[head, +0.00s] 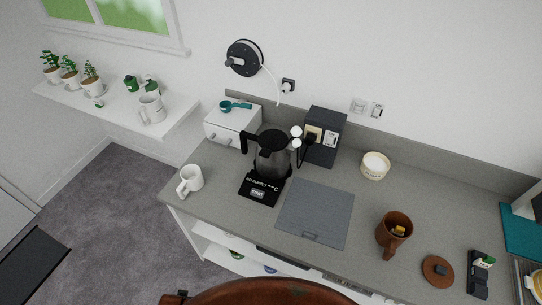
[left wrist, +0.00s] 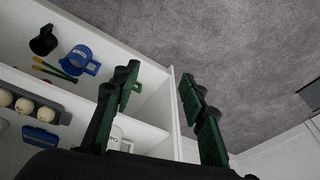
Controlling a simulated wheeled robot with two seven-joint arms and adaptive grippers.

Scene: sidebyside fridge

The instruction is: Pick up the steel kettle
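The steel kettle (head: 274,158) stands upright on the grey counter in the head view. It has a grey metal body, a dark top and a black handle on its left side. A black item with white lettering (head: 262,189) lies at its front; I cannot tell whether the kettle rests on it. My left gripper (left wrist: 160,100) shows only in the left wrist view. Its two green-padded fingers are wide apart with nothing between them, over grey carpet and beside a white shelf unit. The kettle is not in that view. My right gripper is in neither view.
A dark box (head: 325,137) stands right behind the kettle, and a white drawer box (head: 233,124) behind left. A white mug (head: 191,179) is left, a grey mat (head: 315,212) front right, a brown mug (head: 394,232) further right. A brown rounded object (head: 265,293) fills the bottom edge.

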